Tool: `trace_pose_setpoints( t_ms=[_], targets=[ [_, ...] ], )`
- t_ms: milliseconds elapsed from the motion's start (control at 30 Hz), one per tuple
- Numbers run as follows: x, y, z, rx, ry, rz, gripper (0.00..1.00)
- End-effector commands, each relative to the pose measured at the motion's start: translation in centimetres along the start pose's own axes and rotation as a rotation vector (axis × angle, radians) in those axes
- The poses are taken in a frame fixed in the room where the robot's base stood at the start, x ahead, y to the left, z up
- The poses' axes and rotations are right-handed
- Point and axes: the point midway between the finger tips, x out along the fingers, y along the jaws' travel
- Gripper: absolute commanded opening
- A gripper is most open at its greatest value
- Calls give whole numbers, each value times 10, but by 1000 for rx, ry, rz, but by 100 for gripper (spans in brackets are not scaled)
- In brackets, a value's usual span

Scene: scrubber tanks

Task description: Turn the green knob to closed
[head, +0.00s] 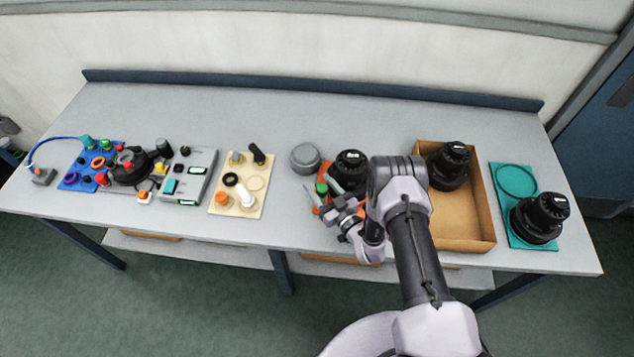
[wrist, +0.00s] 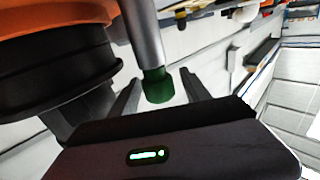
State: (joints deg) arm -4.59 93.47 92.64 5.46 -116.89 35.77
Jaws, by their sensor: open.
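The green knob (head: 321,188) shows on an orange panel (head: 317,208) beside a black tank (head: 350,167) in the head view. In the wrist view the green knob (wrist: 158,87) is at the end of a grey metal cylinder (wrist: 143,40). My gripper (wrist: 160,92) is open, with one dark finger on each side of the knob. Small gaps appear between knob and fingers, and I cannot tell if either touches. In the head view my gripper (head: 322,191) is at the knob, and my arm hides much of the orange panel. The knob's markings cannot be read.
The black tank with an orange part (wrist: 50,60) stands close to my gripper. A grey round lid (head: 305,158) lies left of it. A cardboard tray (head: 470,215) and a teal mat (head: 512,180), each with a black tank, are at right.

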Motion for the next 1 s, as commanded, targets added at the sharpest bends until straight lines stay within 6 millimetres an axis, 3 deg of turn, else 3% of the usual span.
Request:
trace_pose_setpoints(
  t_ms=[133, 400, 700, 1000],
  targets=[
    [13, 0, 0, 0, 0, 0, 55],
    [15, 0, 0, 0, 0, 1, 55],
    [15, 0, 0, 0, -1, 1, 0],
    [15, 1, 0, 1, -2, 35, 0]
  ],
)
